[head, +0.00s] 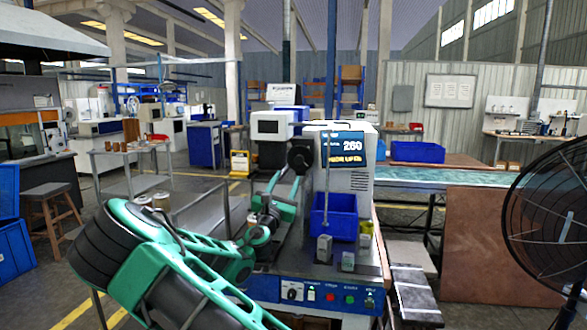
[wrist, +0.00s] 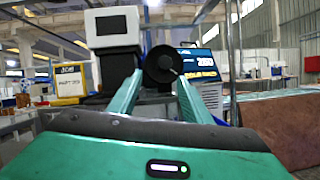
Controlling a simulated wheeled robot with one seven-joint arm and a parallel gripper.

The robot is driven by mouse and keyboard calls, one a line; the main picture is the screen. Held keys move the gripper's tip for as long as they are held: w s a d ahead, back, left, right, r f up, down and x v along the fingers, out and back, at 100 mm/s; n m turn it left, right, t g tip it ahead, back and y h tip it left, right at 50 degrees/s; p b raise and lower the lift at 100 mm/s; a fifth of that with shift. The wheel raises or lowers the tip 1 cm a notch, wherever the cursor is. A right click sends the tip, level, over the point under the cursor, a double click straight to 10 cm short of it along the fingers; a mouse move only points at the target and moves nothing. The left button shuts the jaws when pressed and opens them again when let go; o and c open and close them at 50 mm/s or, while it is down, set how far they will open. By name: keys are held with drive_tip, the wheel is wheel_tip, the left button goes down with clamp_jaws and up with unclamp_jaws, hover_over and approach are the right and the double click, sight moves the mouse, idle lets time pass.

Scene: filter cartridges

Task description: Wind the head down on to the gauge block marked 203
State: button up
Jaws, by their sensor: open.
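The machine has a white head (head: 271,126) on its left side and a dark round handwheel (head: 300,156) below it. The handwheel also shows in the wrist view (wrist: 163,63), between and just beyond my fingertips. My gripper (head: 287,182) is open and empty, with its green fingers pointing up at the wheel; contact cannot be told. The display (head: 345,148) reads 260, with a smaller line that I cannot read surely. Two small grey blocks stand on the machine's bed, one (head: 324,248) left of the other (head: 347,261). Their marks are too small to read.
A blue bin (head: 333,222) stands on the bed behind the grey blocks. The front panel (head: 310,292) has several buttons. A conveyor (head: 430,176) runs to the right, and a black fan (head: 548,215) stands at the right edge. A stool (head: 52,195) is at left.

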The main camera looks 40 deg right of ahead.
sight(297, 162)
drive_tip(key=x, duration=1)
drive_tip(key=shift+s+d+f, duration=0.2)
drive_tip(key=shift+s+d, duration=0.05)
drive_tip(key=shift+s, duration=0.1)
drive_tip(key=c, duration=1.1)
